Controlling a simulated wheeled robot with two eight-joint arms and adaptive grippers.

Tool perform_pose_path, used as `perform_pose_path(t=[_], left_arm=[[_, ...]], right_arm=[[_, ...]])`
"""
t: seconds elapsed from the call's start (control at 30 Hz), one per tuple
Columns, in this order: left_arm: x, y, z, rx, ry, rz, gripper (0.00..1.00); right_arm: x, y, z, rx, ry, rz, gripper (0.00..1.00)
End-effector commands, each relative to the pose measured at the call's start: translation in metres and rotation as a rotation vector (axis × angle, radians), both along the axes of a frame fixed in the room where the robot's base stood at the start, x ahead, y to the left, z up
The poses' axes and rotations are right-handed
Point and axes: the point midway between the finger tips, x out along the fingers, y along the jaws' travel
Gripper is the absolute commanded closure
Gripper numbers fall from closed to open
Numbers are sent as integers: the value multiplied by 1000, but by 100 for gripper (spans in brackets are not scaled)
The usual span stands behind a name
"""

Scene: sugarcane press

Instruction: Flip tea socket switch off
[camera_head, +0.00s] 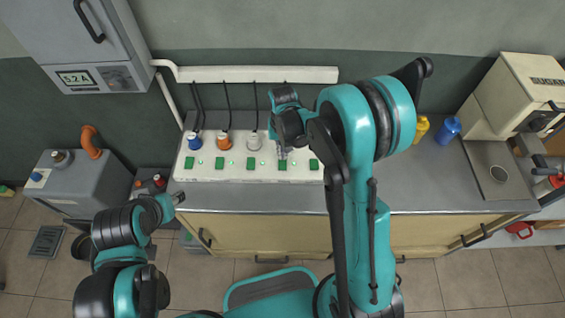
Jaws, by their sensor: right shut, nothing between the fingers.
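A long white socket panel (235,170) lies along the back of the counter, with a row of green switches and plugs. Its plugs are blue (195,142), orange (224,142) and white (253,141). Green switches show below them, such as the one at the left end (190,162) and one near the right end (314,164). I cannot read which socket is for tea, nor the switch positions. My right gripper (282,153) is shut and empty, above a green switch (283,164) right of the middle; contact is unclear. My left gripper (178,198) is near the counter's left front edge, too small to judge.
The grey counter (225,198) is clear in front of the panel. A yellow bottle (420,129) and a blue bottle (447,128) stand right of my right arm. A cream sugarcane machine (515,95) stands at the right. A grey cabinet (75,45) hangs upper left.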

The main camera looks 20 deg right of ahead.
Motion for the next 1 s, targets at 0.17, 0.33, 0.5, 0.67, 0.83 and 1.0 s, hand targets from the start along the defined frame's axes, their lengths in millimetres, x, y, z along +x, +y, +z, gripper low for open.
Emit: perform_pose_path(t=[0.17,0.33,0.5,0.67,0.83,1.0], left_arm=[[0,0,-1,0,0,0,60],[0,0,-3,0,0,0,60],[0,0,-6,0,0,0,60],[0,0,-8,0,0,0,60],[0,0,-10,0,0,0,60],[0,0,-12,0,0,0,60]], right_arm=[[0,0,-1,0,0,0,100],[0,0,-4,0,0,0,100],[0,0,-6,0,0,0,100],[0,0,-9,0,0,0,100],[0,0,-12,0,0,0,100],[0,0,-14,0,0,0,100]])
